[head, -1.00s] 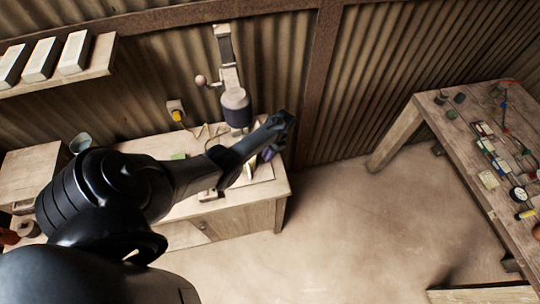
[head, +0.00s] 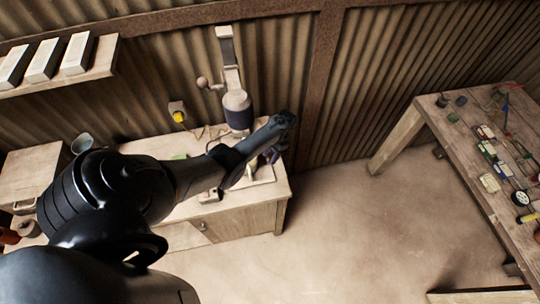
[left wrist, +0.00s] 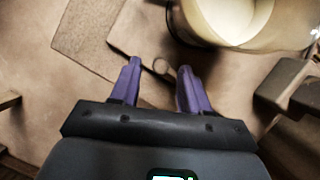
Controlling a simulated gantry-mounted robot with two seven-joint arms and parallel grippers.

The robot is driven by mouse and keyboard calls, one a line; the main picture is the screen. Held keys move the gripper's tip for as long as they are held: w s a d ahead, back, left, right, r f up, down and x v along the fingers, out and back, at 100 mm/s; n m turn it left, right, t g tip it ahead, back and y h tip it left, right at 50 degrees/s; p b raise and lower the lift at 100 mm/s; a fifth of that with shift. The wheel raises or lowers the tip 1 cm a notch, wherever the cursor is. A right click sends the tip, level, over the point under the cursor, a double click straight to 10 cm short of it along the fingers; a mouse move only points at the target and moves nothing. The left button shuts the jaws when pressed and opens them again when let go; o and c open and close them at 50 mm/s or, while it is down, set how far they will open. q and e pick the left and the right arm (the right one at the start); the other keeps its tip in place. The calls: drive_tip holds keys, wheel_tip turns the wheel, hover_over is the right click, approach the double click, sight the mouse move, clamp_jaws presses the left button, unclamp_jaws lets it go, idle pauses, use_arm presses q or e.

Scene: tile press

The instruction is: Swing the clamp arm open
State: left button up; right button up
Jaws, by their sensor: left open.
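The press (head: 238,108) stands against the corrugated wall on the bench, a dark cylinder on a pale column with a ball-ended lever at its left. My left gripper (head: 271,156) is in front of and right of the press, over the bench's right end. In the left wrist view its purple fingers (left wrist: 160,76) are apart with nothing between them. A round cream-filled vessel (left wrist: 235,18) is at the top right there, and a dark grey block (left wrist: 286,84) is at the right edge. I cannot tell which part is the clamp arm. My right gripper is out of view.
The bench (head: 240,220) has a cabinet front, and my left arm hides much of its top. A shelf with white boxes (head: 43,60) is at upper left. A cluttered table (head: 455,115) stands at right, with open floor between.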

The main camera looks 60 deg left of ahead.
use_arm(q)
drive_tip(key=p+v, duration=0.4)
drive_tip(key=v, duration=0.6)
drive_tip(key=shift+p, duration=0.3)
drive_tip(key=shift+s, duration=0.1)
